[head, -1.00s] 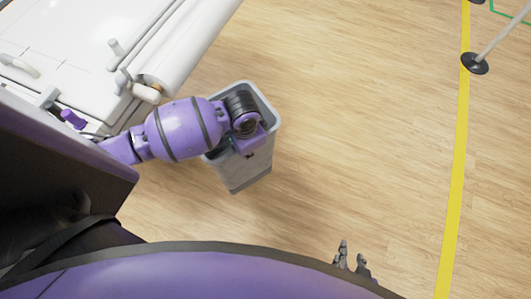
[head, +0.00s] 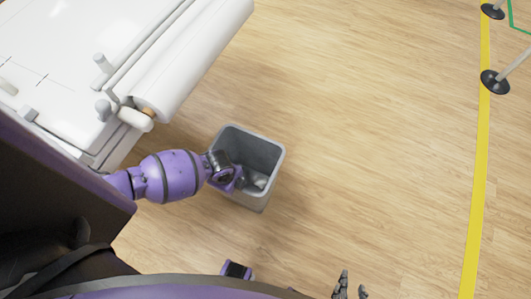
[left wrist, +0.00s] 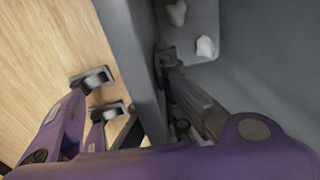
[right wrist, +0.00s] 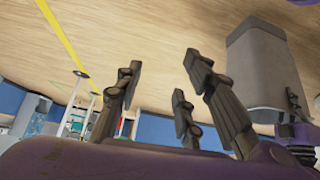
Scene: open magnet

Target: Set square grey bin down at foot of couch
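The square grey bin (head: 262,200) stands upright on the wood floor, its mouth open upward, beside the white couch (head: 50,95) at upper left. Small white scraps lie inside it. My left gripper (head: 236,180) is at the bin's left rim.
A white paper roll (head: 190,65) lies along the couch's end, close to the bin. A yellow floor line (head: 478,190) and posts on black bases (head: 495,82) are at the right. The floor between bin and line is clear.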

